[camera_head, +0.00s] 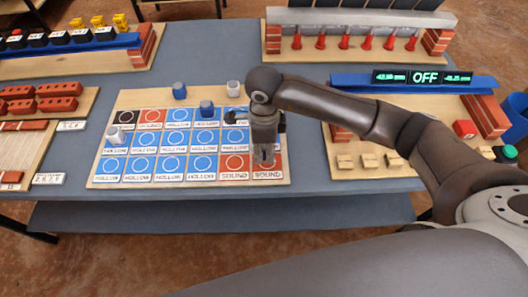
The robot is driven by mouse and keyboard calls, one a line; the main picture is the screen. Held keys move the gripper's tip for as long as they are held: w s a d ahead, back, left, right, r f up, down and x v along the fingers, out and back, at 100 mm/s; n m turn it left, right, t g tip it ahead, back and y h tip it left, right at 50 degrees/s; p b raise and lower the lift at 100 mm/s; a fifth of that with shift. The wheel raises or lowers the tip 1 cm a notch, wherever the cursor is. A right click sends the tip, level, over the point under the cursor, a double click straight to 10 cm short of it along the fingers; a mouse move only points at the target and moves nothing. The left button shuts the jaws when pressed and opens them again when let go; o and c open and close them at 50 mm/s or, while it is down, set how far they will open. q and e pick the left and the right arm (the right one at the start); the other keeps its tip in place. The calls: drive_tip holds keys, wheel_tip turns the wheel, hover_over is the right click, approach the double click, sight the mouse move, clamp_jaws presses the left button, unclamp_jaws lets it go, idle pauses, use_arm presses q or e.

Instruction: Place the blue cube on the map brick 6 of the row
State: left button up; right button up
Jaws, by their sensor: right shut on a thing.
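The map board (131,99) lies on the table with rows of blue HOLLOW and orange SOUND bricks. One blue cube (179,90) stands on its bare upper strip. A darker blue cube (207,108) stands at the top row. My right gripper (264,156) points down over the right end of the map, above the orange SOUND bricks. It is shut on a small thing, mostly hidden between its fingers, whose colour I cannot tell. The gripper also hides part of the right-hand column. My left gripper is not in view.
Whitish cubes stand on the board's top right (233,88) and left side (114,134). A wooden station with an OFF display (424,77) is at right; a rack of red pegs (345,42) is behind. Red bricks (58,104) lie at left.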

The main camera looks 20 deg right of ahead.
sight(264, 155)
wheel_tip(264, 155, down, 2)
drive_tip(key=shift+f+p, duration=0.15)
drive_tip(key=shift+p, duration=0.45)
drive_tip(key=shift+f, duration=0.4)
drive_tip(key=shift+f, duration=0.1)
drive_tip(key=shift+f+b, duration=0.15)
drive_tip(key=shift+b, duration=0.15)
drive_tip(key=o, duration=1.1)
drive_tip(key=shift+c, duration=0.2)
